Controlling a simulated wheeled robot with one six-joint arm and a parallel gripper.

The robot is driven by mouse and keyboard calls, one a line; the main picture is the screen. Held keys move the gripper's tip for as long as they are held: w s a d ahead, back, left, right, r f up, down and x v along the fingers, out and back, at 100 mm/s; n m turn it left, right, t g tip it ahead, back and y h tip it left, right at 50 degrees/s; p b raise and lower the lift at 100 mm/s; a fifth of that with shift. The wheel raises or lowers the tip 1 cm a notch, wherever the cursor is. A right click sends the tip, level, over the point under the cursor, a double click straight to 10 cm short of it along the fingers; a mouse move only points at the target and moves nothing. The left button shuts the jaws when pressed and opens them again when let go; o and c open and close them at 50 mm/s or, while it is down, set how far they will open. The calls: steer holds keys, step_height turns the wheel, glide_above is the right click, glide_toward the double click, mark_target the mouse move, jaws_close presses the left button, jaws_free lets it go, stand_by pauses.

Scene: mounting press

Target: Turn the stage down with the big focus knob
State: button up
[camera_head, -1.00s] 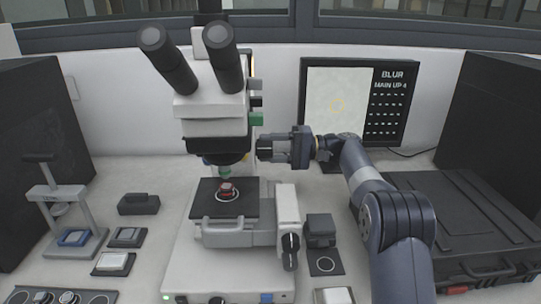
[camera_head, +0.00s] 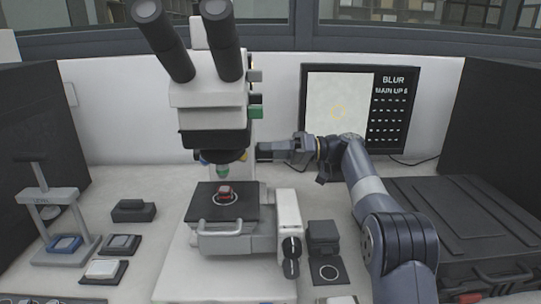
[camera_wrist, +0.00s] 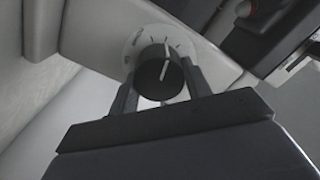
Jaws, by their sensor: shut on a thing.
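The microscope (camera_head: 208,105) stands left of centre. My gripper (camera_head: 262,152) is at the right side of the microscope column, level with the objectives. In the wrist view its two fingers stand on either side of a round black knob (camera_wrist: 158,75) with a white pointer line, and it is shut on it. A pale dial with tick marks lies behind the knob. In the head view the gripper hides this knob.
A screen (camera_head: 340,114) behind my arm reads "BLUR" and "MAIN UP" with a small digit. Smaller stage knobs (camera_head: 291,257) hang below right of the stage. A black case (camera_head: 465,225) is on the right. A hand press (camera_head: 53,215) and small trays are on the left.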

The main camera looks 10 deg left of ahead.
steer(key=shift+f+n, duration=0.1)
steer(key=shift+n, duration=0.2)
stand_by(0.4)
steer(key=o, duration=1)
steer(key=p+v, duration=0.1)
steer(key=v, duration=1)
steer(key=shift+p, duration=0.4)
steer(key=shift+a, duration=0.15)
steer(key=b+x, duration=0.2)
steer(key=x, duration=0.8)
steer(key=shift+s+a, duration=0.2)
steer(key=shift+a, duration=0.2)
